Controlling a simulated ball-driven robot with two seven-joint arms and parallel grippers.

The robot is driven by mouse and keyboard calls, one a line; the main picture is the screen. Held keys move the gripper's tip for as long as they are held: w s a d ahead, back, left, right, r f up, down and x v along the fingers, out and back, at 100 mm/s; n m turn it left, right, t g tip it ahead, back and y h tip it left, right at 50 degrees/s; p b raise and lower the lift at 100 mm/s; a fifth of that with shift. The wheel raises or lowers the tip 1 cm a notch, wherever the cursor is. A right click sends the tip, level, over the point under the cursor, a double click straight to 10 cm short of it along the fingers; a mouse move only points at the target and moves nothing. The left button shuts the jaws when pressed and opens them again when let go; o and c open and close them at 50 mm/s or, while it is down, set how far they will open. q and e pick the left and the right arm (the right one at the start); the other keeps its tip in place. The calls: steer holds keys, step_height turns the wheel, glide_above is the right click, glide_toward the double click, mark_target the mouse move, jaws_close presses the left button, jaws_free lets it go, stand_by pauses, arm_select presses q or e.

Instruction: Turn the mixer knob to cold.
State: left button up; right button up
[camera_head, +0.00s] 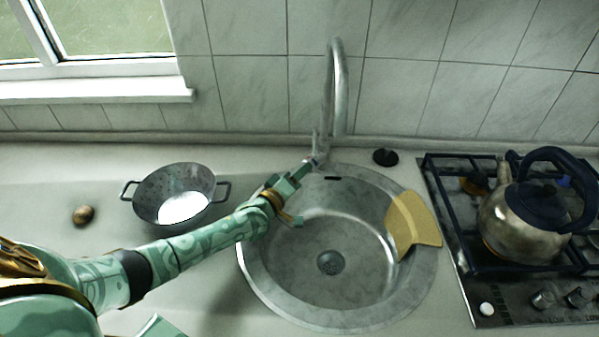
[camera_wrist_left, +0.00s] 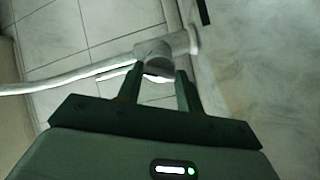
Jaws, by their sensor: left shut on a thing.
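The metal mixer tap (camera_head: 338,90) rises behind the round sink, its tall spout curving over at the top. In the wrist view the pale tap body (camera_wrist_left: 165,47) lies just ahead of my fingers. My left gripper (camera_head: 314,163) reaches to the tap's base from the left. In the wrist view my left gripper (camera_wrist_left: 160,88) has its two fingers on either side of a small pale part, the mixer knob (camera_wrist_left: 158,78), and is shut on it. The fingers hide most of the knob in the head view. My right gripper is not in view.
The steel sink (camera_head: 270,292) holds a tan board-like piece (camera_head: 412,222) on its right side. A grey colander (camera_head: 150,190) and a small brown round thing (camera_head: 83,215) stand left. A kettle (camera_head: 520,220) stands on the stove (camera_head: 470,295) at right. A black disc (camera_head: 385,157) lies behind the sink.

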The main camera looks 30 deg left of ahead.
arm_select(q)
steer(key=shift+f+m, duration=0.1)
steer(key=shift+m, duration=0.9)
steer(key=shift+p, duration=0.3)
steer(key=o, duration=1)
steer(key=s+p, duration=0.1)
steer(key=s, duration=0.4)
steer(key=s+a+p, duration=0.1)
steer(key=s, duration=0.4)
steer(key=s+a+p, duration=0.1)
steer(key=s, duration=0.5)
steer(key=shift+s+a+p, duration=0.1)
steer(key=shift+a+p, duration=0.1)
steer(key=shift+p, duration=0.1)
